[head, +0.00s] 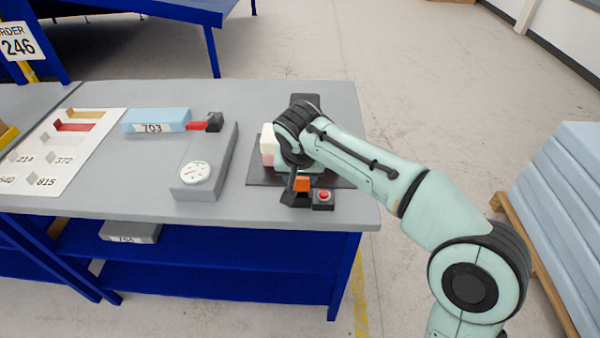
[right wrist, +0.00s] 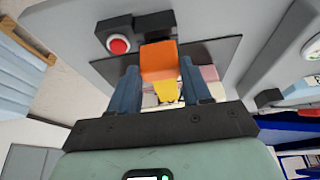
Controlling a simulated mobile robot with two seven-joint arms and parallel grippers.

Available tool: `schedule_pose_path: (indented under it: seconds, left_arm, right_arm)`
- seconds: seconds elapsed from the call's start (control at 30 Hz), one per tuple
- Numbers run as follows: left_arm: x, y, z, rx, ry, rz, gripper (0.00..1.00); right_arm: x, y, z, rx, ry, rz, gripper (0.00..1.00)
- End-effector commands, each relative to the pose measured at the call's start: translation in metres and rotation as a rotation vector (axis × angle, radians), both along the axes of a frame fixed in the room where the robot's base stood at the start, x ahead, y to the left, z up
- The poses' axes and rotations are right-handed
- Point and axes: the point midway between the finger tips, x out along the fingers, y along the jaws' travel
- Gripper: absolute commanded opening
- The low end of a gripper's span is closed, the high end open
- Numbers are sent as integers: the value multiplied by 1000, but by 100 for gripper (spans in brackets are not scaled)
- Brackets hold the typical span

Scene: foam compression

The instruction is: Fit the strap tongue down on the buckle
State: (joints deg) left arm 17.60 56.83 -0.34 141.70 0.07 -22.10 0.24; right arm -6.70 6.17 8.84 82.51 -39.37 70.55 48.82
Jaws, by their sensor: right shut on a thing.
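My right gripper (head: 298,180) reaches down over the near edge of a dark plate (head: 262,173). In the right wrist view its two blue fingers (right wrist: 160,72) are on either side of an orange block-like piece, which looks like the strap tongue (right wrist: 158,58). It shows orange in the head view too (head: 302,184). A yellow strip, perhaps the strap (right wrist: 168,92), runs from the orange piece back between the fingers. A black block, probably the buckle (head: 294,198), sits just below the orange piece. I cannot tell whether they touch. My left gripper is not in view.
A black box with a red button (head: 323,196) stands right beside the buckle. Pale foam (head: 268,146) is on the plate, partly hidden by my arm. A grey block with a dial (head: 195,174) and a blue block (head: 155,120) are further left on the grey table (head: 240,95).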

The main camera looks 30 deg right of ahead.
Motion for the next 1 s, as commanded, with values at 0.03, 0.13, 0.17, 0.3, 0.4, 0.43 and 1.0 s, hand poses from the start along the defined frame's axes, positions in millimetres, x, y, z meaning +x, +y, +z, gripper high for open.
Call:
schedule_pose_path:
  seconds: [0.03, 0.13, 0.17, 0.3, 0.4, 0.43, 1.0]
  left_arm:
    - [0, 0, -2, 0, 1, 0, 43]
    - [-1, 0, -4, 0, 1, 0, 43]
    - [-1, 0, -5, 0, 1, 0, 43]
    - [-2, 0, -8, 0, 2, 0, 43]
    - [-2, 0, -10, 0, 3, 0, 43]
    - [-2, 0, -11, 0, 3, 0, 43]
    - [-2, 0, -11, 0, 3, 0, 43]
  right_arm:
    - [0, 0, -2, -1, -1, 0, 17]
    - [0, 0, -5, -1, -1, 0, 17]
    - [0, 0, -6, -1, -1, 0, 17]
    - [0, 0, -10, 0, -1, 0, 17]
    - [0, 0, -13, -1, -1, 0, 17]
    - [0, 0, -14, -1, -1, 0, 17]
    - [0, 0, -15, 0, 0, 0, 78]
